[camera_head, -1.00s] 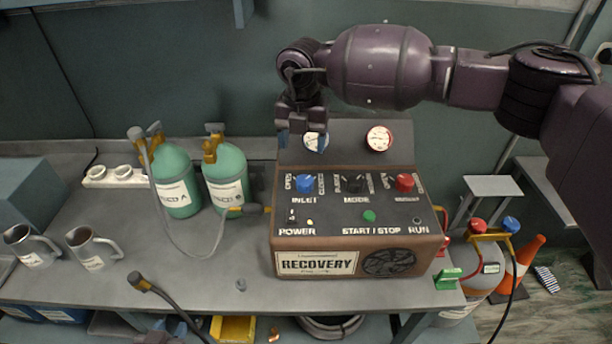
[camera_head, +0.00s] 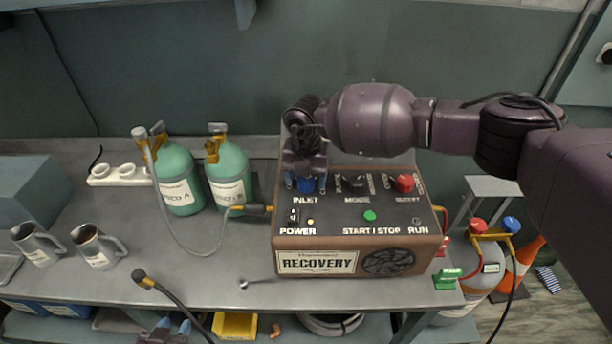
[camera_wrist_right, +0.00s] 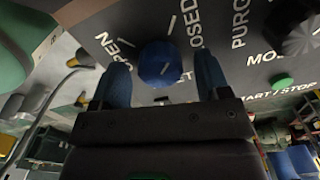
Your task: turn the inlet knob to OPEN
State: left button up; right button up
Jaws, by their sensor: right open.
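The blue inlet knob (camera_wrist_right: 158,64) sits on the dark sloped panel of the recovery machine (camera_head: 316,263), between the words OPEN and CLOSED. My right gripper (camera_head: 306,184) is over it, pointing down. In the right wrist view the blue fingers of my right gripper (camera_wrist_right: 161,60) stand apart on either side of the knob, with gaps between; it is not gripped. In the head view the gripper mostly hides the knob and its labels. My left gripper (camera_head: 174,325) is at the bottom edge, partly cut off, with its blue tips apart.
A black mode knob (camera_head: 353,182) and a red knob (camera_head: 404,183) lie to the right on the panel, with a green start button (camera_head: 370,216) below. Two green cylinders (camera_head: 178,180) (camera_head: 229,178) stand left of the machine. A hose (camera_head: 170,290) lies near the front edge.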

jog(key=c, duration=0.9)
